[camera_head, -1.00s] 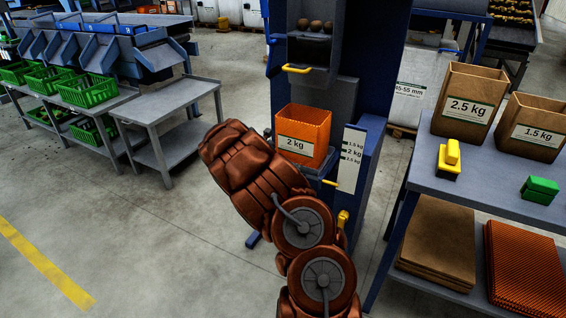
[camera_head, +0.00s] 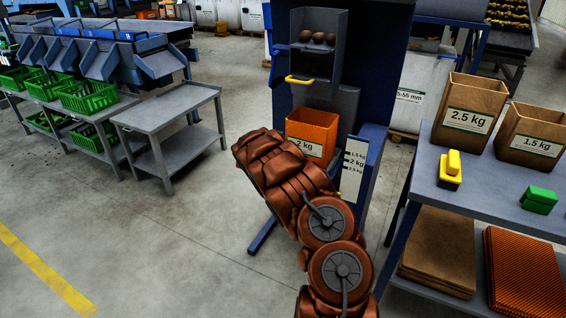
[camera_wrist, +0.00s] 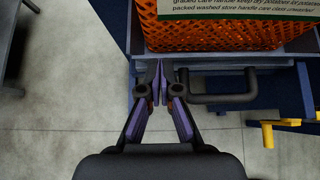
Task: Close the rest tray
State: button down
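An orange mesh bag labelled 2 kg (camera_head: 312,126) stands in the blue machine. In the wrist view the bag (camera_wrist: 230,38) sits on a grey-blue tray (camera_wrist: 285,68), which I take to be the rest tray. The tray has a dark bar handle (camera_wrist: 225,99) on its front. My gripper (camera_wrist: 168,72) has its fingertips close together at the tray front, just left of the handle. I see nothing held between them; whether they touch the tray is unclear. In the head view my arm hides the tray and gripper.
A yellow handle (camera_wrist: 275,128) sticks out right of the tray. Another yellow handle (camera_head: 300,80) is on the machine below some potatoes. A table with paper bags (camera_head: 470,110) stands at the right. A grey bench (camera_head: 165,108) stands at the left, with open floor between.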

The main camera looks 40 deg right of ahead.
jog(key=shift+d+r, duration=0.4)
jog(key=shift+r, duration=0.05)
jog(key=s+a+r, duration=0.2)
jog(key=a, duration=0.4)
jog(key=s+a+r+b, duration=0.1)
jog(key=s+a+r, duration=0.1)
jog(key=a, duration=0.4)
jog(key=shift+s+r, duration=0.15)
jog(key=shift+s, duration=0.05)
